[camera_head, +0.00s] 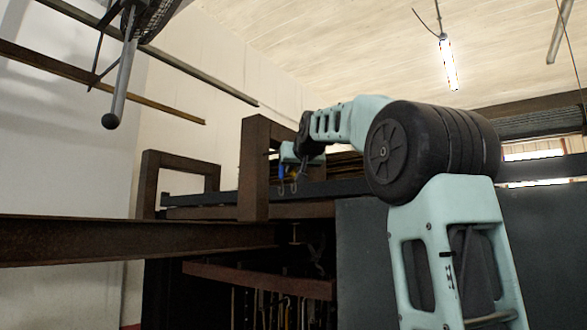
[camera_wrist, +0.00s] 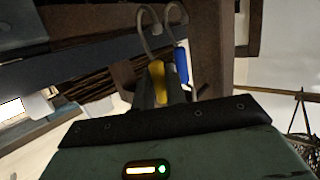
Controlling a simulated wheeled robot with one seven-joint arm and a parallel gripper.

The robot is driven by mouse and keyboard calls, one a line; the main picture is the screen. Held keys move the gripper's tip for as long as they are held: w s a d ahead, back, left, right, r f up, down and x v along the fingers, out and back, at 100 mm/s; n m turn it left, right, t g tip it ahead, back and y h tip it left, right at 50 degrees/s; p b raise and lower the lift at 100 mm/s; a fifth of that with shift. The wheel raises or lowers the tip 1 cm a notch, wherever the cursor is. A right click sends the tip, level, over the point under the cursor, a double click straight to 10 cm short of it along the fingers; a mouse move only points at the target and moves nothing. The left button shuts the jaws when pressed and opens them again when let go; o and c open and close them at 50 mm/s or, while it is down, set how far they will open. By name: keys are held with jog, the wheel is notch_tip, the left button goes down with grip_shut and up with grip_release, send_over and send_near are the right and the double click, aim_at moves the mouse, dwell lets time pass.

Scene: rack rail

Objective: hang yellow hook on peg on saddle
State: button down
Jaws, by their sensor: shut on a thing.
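The yellow hook (camera_wrist: 158,76) has a yellow body and a bent grey metal top. It is between the fingertips of my gripper (camera_wrist: 162,97), which is shut on it. A blue hook (camera_wrist: 181,66) of the same kind is just right of it in the wrist view, close to the fingers. In the head view the blue hook (camera_head: 283,169) and my gripper (camera_head: 298,163) show small beside the brown upright, above the dark rail. I cannot make out the peg or tell which part is the saddle; the fingers hide some of that area.
A dark long rail (camera_head: 330,190) runs across, with a brown upright frame (camera_head: 254,165) in front of it. A rusty beam (camera_head: 120,240) crosses at the left. Several long thin things hang under a lower brown bar (camera_head: 255,278). A grey panel (camera_head: 362,250) stands behind my arm.

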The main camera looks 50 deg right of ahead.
jog(key=shift+f, duration=0.2)
dwell(0.4)
jog(key=c, duration=1.4)
grip_release()
jog(key=shift+o, duration=0.2)
jog(key=shift+s+a+b, duration=0.3)
jog(key=shift+s+b, duration=0.1)
jog(key=shift+b, duration=0.25)
jog(key=b+v, duration=0.6)
jog(key=v, duration=1)
jog(key=shift+s, duration=0.2)
